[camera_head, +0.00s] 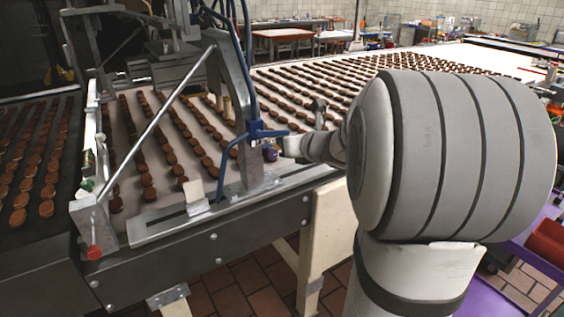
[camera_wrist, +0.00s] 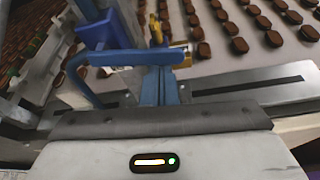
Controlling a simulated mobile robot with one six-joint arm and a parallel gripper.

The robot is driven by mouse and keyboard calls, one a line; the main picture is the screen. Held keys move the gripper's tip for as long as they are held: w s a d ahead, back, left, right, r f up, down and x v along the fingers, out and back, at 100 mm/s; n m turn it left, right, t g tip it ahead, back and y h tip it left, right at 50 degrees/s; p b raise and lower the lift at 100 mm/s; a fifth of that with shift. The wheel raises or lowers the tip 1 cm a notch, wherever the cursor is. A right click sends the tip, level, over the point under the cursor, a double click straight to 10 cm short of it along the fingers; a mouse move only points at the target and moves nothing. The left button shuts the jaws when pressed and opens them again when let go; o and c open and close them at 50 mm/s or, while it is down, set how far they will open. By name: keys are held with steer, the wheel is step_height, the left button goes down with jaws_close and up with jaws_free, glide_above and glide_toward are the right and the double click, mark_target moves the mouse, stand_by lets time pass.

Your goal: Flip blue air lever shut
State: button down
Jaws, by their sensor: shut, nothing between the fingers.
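The blue air lever (camera_head: 268,133) sits on the grey metal upright beside the conveyor, its handle sticking out to the right in the head view. A blue hose curves down from it. In the wrist view a blue bar (camera_wrist: 118,58) runs across in front of my fingers and bends down at the left, with a blue block (camera_wrist: 97,32) behind it. In the head view my wrist mostly hides the fingers.
The conveyor (camera_head: 160,240) carries rows of brown round cookies behind the lever. A slanted metal rod (camera_head: 160,120) and a red knob (camera_head: 94,253) are to the left. A purple cart (camera_head: 490,295) stands at the lower right. Brick floor shows below the conveyor.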

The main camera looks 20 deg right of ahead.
steer(key=shift+d+r+n+h+b, duration=0.3)
steer(key=shift+r+n+h+b, duration=0.3)
steer(key=shift+b, duration=0.5)
steer(key=shift+f, duration=0.1)
